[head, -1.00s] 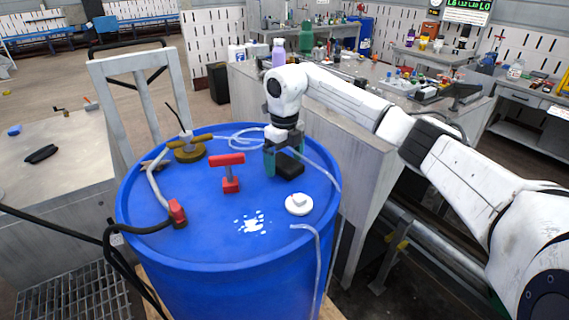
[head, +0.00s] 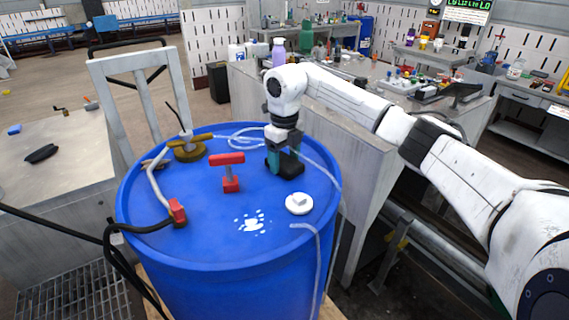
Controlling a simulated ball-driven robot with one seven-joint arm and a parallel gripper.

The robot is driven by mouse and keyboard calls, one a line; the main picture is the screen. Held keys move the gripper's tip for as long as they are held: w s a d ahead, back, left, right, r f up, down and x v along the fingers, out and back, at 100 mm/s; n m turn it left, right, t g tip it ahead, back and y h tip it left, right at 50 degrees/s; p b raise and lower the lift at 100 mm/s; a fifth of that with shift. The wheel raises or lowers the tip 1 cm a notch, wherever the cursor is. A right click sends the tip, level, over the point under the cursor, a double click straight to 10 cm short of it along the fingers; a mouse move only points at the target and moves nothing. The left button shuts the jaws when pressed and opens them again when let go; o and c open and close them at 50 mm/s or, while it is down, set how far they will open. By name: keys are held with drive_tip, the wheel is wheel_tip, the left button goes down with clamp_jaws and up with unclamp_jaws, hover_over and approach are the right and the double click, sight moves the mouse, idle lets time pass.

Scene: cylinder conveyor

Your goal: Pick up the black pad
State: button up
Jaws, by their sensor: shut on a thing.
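The black pad (head: 290,168) lies on top of the blue drum (head: 212,245), towards its right side. My gripper (head: 284,166) reaches down from above and is shut on the pad, its green-tinted fingers at the pad's sides. The pad is partly hidden by the fingers. I cannot tell whether it is clear of the drum top; it looks to be at or very near it.
On the drum, a red T-handle (head: 229,172) stands left of my gripper and a white cap (head: 299,203) lies in front. A brass fitting (head: 188,149) and clear tubing (head: 246,139) lie behind left. A grey bench (head: 340,140) stands right behind the drum.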

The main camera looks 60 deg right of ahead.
drive_tip(key=shift+r, duration=0.1)
drive_tip(key=shift+r+b, duration=0.4)
drive_tip(key=shift+r, duration=0.25)
drive_tip(key=s+r, duration=0.1)
drive_tip(key=r, duration=0.1)
drive_tip(key=s+a+r+b, duration=0.1)
drive_tip(key=r, duration=0.1)
drive_tip(key=s+a+r, duration=0.1)
drive_tip(key=r, duration=0.1)
drive_tip(key=shift+s+a+r+b, duration=0.2)
drive_tip(key=shift+s+r+b, duration=0.05)
drive_tip(key=shift+b, duration=0.1)
drive_tip(key=s+a+r+b, duration=0.2)
drive_tip(key=s+a+r, duration=0.3)
drive_tip(key=s, duration=0.2)
drive_tip(key=shift+s+a, duration=0.4)
